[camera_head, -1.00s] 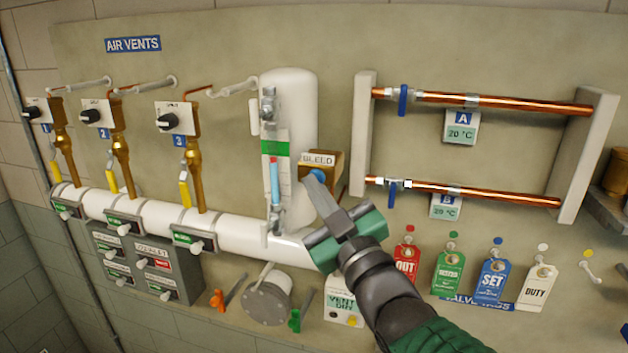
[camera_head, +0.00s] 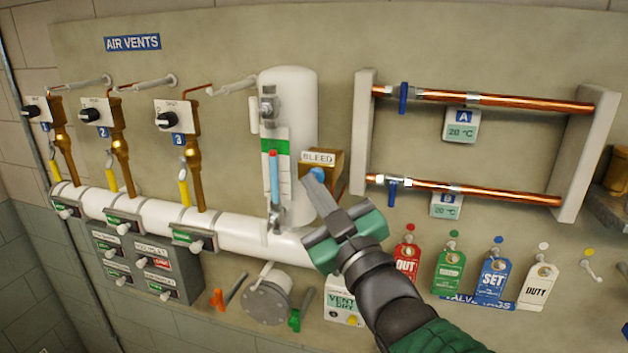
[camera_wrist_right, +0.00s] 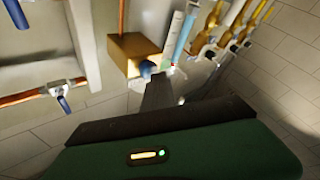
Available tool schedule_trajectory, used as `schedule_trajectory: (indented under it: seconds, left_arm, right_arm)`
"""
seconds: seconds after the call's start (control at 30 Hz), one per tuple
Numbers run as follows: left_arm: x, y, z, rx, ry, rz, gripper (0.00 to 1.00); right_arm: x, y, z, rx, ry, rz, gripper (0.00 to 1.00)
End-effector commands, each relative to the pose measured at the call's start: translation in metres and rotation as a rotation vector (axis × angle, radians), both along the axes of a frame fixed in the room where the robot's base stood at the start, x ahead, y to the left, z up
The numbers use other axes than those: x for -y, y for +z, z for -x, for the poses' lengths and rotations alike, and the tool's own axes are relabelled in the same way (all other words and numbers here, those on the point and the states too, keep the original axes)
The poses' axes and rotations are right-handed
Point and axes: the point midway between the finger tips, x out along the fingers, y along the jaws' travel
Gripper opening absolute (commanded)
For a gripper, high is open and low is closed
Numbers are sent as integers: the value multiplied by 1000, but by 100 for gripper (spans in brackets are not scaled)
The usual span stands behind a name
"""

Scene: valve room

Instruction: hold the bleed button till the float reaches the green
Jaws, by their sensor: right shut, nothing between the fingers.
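The bleed button (camera_head: 318,173) is a blue knob on the brown box labelled BLEED (camera_head: 333,163), right of the white cylinder. My right gripper (camera_head: 313,180) is shut and empty, its tips against the button as far as I can see. In the right wrist view the blue button (camera_wrist_right: 147,68) sits right at the fingertips (camera_wrist_right: 158,82), partly hidden. The sight gauge (camera_head: 274,190) on the cylinder holds a blue column with a red float (camera_head: 273,153) on top. The float overlaps the lower part of the green band (camera_head: 276,146). My left gripper is out of view.
A white pipe (camera_head: 240,229) runs below the gauge, with vent valves to its left. Copper pipes (camera_head: 500,191) with blue handles are mounted to the right. Coloured tags (camera_head: 450,270) hang below them, right of my right arm.

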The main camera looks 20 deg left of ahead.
Motion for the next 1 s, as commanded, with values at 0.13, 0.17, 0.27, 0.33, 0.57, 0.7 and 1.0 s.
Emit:
schedule_trajectory:
  seconds: [0.13, 0.17, 0.27, 0.33, 0.57, 0.7, 1.0]
  left_arm:
    - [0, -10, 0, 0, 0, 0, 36]
    - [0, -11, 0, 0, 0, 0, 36]
    - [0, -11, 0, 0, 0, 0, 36]
    - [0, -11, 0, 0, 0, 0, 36]
    - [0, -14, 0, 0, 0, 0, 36]
    - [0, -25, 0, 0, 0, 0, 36]
    - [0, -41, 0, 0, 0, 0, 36]
  right_arm:
    - [0, -3, 9, 0, -1, -1, 0]
    - [0, -3, 11, 0, -1, -1, 0]
    - [0, -1, 14, 0, -1, -1, 0]
    - [0, -1, 14, 0, -1, -1, 0]
    - [-1, -2, 17, 1, 0, 0, 0]
    - [-1, -4, 31, 2, 1, 0, 0]
    - [-2, -3, 60, 2, 1, 0, 0]
